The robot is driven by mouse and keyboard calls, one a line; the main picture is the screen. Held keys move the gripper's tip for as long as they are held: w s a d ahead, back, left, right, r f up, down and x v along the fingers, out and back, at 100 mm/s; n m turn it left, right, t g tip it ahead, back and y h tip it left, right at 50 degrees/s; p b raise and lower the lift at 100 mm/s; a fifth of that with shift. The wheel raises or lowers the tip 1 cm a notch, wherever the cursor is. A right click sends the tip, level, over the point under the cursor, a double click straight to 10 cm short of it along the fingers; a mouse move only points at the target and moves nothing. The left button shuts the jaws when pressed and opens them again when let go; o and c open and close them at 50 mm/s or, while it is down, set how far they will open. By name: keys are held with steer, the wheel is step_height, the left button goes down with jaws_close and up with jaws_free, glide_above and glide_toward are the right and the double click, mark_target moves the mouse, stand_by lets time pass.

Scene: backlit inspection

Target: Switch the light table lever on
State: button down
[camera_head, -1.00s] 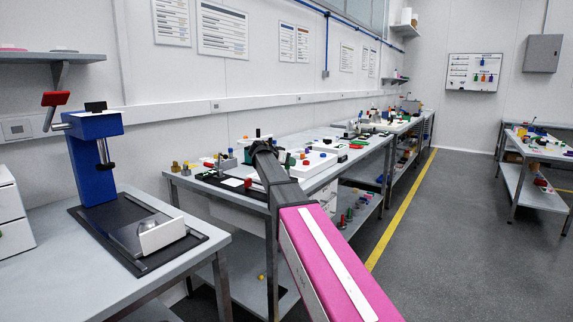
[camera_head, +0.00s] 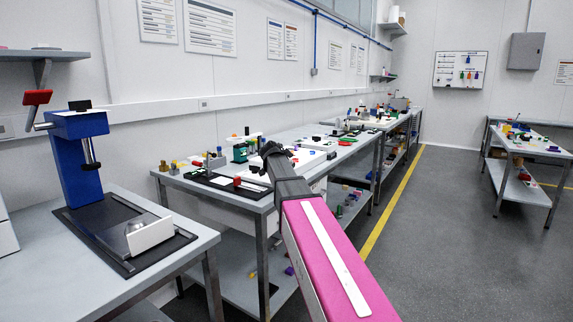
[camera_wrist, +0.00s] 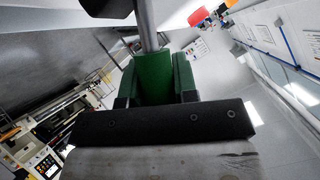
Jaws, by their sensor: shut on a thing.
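My gripper (camera_wrist: 153,88) is shut on a green grip (camera_wrist: 152,72) in the wrist view. A grey rod (camera_wrist: 148,24) runs up from the grip toward a dark part at the top edge. I take the grip and rod to be the lever. In the head view, the dark end of my arm (camera_head: 272,152) reaches over the middle bench, and the held grip cannot be made out there. A white panel, probably the light table (camera_head: 304,159), lies just right of my arm's end. My arm hides part of it.
A blue press (camera_head: 78,155) with a red handle stands on the near-left bench (camera_head: 190,218). A green and white device (camera_head: 240,150) and small coloured parts sit on the middle bench (camera_head: 172,178). Floor to the right (camera_head: 440,230) is clear, with another bench (camera_head: 527,150) beyond.

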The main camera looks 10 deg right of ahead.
steer(key=shift+s+d+f, duration=0.1)
stand_by(0.5)
steer(key=c, duration=0.9)
jaws_free()
steer(key=v, duration=1.1)
steer(key=shift+d, duration=0.1)
